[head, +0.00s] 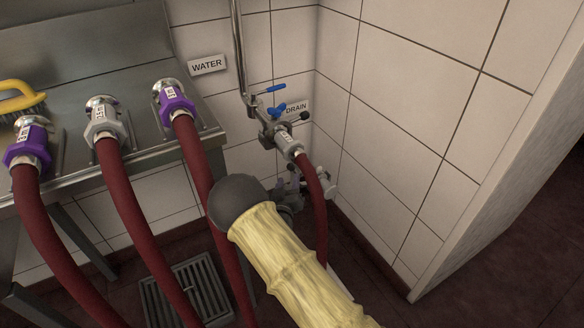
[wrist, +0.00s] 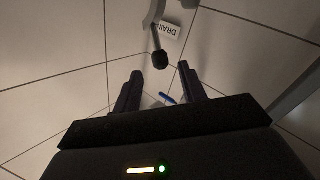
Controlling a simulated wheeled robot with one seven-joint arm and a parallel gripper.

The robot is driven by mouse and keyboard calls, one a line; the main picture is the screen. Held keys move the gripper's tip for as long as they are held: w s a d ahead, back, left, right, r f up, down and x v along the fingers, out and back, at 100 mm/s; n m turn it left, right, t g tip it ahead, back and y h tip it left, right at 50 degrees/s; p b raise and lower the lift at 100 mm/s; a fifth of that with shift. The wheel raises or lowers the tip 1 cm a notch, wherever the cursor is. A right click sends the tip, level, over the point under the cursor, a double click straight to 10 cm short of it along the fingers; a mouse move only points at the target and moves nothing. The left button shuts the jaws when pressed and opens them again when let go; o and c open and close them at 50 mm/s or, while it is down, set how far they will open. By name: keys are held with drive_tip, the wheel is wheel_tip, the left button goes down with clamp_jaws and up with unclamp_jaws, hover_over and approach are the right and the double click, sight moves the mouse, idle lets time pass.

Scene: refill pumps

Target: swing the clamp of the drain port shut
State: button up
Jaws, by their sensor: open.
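My gripper (wrist: 161,82) is open and empty. In the head view it is largely hidden behind my yellow-sleeved arm, below the port.
At left, a steel bench (head: 130,45) carries several hose couplings and a yellow brush (head: 18,98). Red hoses run down past my arm. A wall corner (head: 480,190) bounds the right side.

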drive_tip(key=w+b, duration=0.2)
drive_tip(key=w, duration=0.7)
drive_tip(key=shift+d+b, duration=0.3)
drive_tip(key=shift+b, duration=0.05)
clamp_jaws()
